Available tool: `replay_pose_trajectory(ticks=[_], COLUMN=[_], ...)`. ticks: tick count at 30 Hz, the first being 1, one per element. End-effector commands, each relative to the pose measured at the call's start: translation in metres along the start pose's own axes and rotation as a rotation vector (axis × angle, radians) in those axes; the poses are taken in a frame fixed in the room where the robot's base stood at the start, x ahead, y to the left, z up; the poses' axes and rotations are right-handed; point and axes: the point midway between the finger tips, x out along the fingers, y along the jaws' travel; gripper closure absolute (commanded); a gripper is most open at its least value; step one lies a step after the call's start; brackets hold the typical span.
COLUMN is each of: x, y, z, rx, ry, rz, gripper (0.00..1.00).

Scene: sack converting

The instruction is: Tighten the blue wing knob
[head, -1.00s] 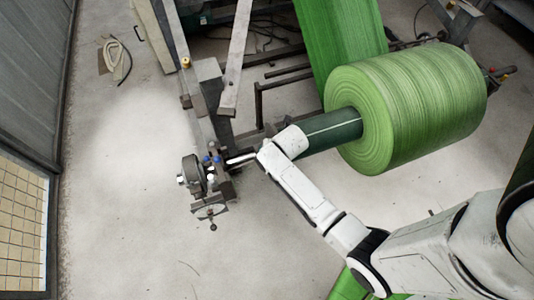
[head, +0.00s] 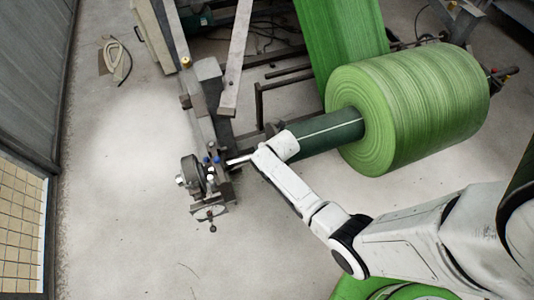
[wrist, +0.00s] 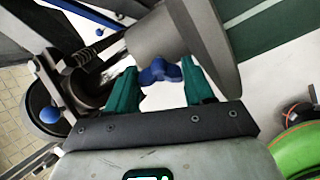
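The blue wing knob (wrist: 158,72) shows in the wrist view, in the gap between the green fingertips of my gripper (wrist: 160,85). The fingers stand apart on either side of it. I see no clear firm contact, and the small space at the right finger suggests they are not closed on it. A grey conical part (wrist: 165,35) lies just behind the knob. In the head view my arm's end reaches the shaft end of the green roll (head: 410,110), and the fingers and knob are hidden there.
A stand with a round grey housing (head: 190,170) and small blue-tipped parts is left of my arm's end. The wrist view shows a blue ball (wrist: 50,115) on a lever at left. The dark green core (head: 325,133) runs close behind my arm.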

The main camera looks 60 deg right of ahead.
Motion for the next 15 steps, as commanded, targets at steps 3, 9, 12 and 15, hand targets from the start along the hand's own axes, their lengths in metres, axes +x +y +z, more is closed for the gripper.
replay_pose_trajectory(ticks=[3, 9, 12, 15], x=[-0.0001, -0.0001, -0.0001, -0.0001], y=[0.0000, 0.0000, -0.0001, -0.0002], z=[-0.0002, -0.0003, -0.0003, -0.0004], rx=[0.000, 0.000, 0.001, 0.011], ry=[0.000, 0.000, 0.001, 0.001], rz=[0.000, 0.000, 0.000, 0.002], gripper=[0.59, 0.79, 0.79, 0.79])
